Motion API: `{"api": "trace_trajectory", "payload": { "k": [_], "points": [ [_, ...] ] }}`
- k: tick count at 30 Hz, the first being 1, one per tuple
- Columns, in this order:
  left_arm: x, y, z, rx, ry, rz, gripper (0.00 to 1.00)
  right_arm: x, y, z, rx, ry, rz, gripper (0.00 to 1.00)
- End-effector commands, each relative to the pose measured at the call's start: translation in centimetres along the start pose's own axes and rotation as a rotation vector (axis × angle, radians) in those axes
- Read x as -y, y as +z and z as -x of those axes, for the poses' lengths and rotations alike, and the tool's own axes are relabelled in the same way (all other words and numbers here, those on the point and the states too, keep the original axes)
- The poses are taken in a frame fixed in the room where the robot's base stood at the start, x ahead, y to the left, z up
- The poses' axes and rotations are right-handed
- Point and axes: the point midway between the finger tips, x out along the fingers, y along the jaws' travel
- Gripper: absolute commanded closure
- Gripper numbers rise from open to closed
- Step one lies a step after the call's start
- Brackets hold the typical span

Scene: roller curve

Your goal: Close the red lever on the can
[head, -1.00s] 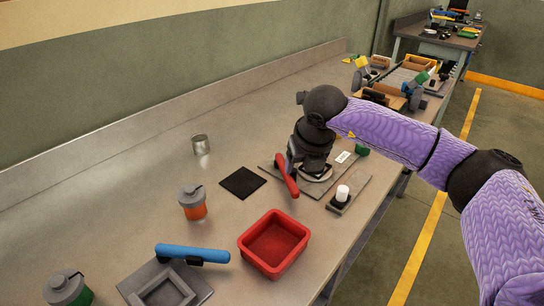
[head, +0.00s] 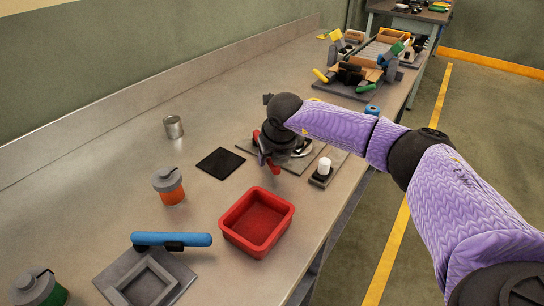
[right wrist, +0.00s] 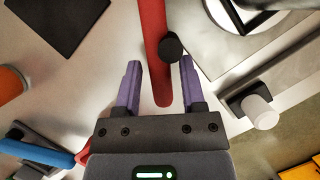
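The red lever (head: 274,168) stands at the grey base plate (head: 254,147) in the head view, partly covered by my right gripper (head: 270,152). In the right wrist view the red lever (right wrist: 155,60) runs down between the two purple fingers of my right gripper (right wrist: 160,66). The fingers are apart, with visible gaps beside the lever. A black round knob sits by the lever near the right finger. A shiny metal round part (head: 301,149) shows on the plate; I cannot tell whether it is the can. A bare metal can (head: 173,127) stands farther left. My left gripper is out of view.
A red tray (head: 229,236), a black mat (head: 220,163), an orange can (head: 169,189) and a blue-handled fixture (head: 172,239) are on the bench. A white cylinder (head: 324,165) stands on a dark block at the plate's right. A roller assembly (head: 375,58) is behind.

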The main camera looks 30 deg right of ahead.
Motion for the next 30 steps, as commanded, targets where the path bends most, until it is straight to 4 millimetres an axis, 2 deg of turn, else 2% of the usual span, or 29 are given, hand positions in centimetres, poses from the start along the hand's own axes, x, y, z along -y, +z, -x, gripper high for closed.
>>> {"api": "trace_trajectory", "payload": {
  "k": [1,6,7,30],
  "points": [
    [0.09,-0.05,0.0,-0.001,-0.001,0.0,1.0,0.0,0.0,0.01,0.0,0.0,0.0,0.61],
    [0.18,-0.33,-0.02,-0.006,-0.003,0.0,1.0,0.01,0.0,0.01,0.0,0.0,0.0,0.97],
    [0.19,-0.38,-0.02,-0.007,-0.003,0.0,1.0,0.01,0.0,0.01,0.0,0.0,0.0,1.0],
    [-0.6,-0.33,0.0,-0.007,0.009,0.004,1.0,0.02,0.01,0.03,0.0,0.0,-0.001,1.0]
  ]
}}
